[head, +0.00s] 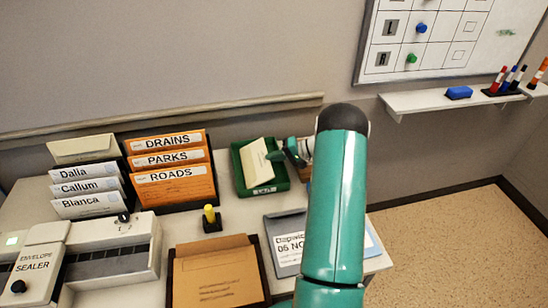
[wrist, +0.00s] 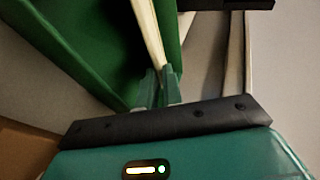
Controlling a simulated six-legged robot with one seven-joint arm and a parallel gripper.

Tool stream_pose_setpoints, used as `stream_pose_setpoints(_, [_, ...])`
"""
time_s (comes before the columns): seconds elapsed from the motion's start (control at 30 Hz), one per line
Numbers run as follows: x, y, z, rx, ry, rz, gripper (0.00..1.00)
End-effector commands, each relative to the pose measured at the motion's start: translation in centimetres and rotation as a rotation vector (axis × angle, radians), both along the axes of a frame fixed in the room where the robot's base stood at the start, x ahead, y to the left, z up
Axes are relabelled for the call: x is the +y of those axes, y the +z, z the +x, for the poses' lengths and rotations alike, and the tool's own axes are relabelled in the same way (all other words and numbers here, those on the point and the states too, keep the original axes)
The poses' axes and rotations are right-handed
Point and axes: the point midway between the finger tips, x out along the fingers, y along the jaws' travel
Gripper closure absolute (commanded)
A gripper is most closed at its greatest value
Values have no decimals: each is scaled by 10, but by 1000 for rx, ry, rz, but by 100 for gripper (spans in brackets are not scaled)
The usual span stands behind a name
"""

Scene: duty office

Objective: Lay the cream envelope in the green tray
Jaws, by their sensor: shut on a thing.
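The cream envelope (head: 257,163) stands tilted over the green tray (head: 244,187) at the back of the desk in the head view. My gripper (head: 277,156) is shut on its right edge. In the wrist view my gripper (wrist: 162,82) pinches the envelope (wrist: 149,32), seen nearly edge-on. The green tray (wrist: 65,30) fills the left of that view, with its wall beside the envelope. I cannot tell whether the envelope touches the tray floor.
Left of the tray stands an orange folder rack (head: 170,165), then a rack of white envelopes (head: 85,190). A yellow-handled stamp (head: 210,217), an open brown folder (head: 217,277) and a grey clipboard (head: 284,228) lie nearer. An envelope sealer (head: 38,265) stands front left.

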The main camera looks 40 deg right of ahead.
Motion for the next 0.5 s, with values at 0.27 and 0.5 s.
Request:
stream_pose_setpoints(0.27, [0, 0, 0, 0, 0, 0, 67])
stream_pose_setpoints(0.5, [-1, 1, -1, 0, 0, 0, 67])
